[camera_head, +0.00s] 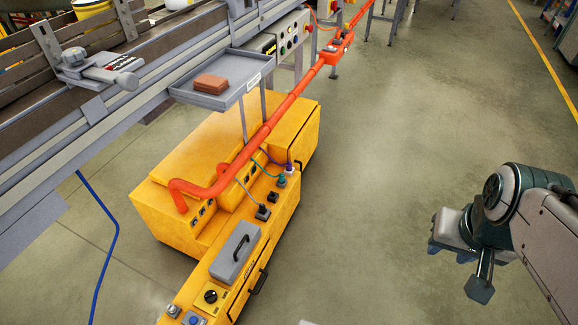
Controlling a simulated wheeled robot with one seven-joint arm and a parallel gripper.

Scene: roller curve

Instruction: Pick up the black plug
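Small plugs and sockets stand in a row on top of the yellow cabinet in the middle of the view. A dark plug (263,213) with a grey cable is nearest, and a small black piece (272,197) sits just beyond it. A teal plug (281,181) and a purple-cabled plug (297,167) follow. They are too small to tell which one is the black plug. My gripper (462,258) is at the right, over open floor, well apart from the cabinet. Its fingers do not show clearly, and I see nothing held in it.
A grey conveyor frame (150,75) runs along the upper left. A grey tray (243,88) with a brown block (211,83) overhangs the yellow cabinet (165,195). An orange pipe (275,118) crosses above it. A grey handled lid (235,254) lies nearer. The floor between cabinet and arm is clear.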

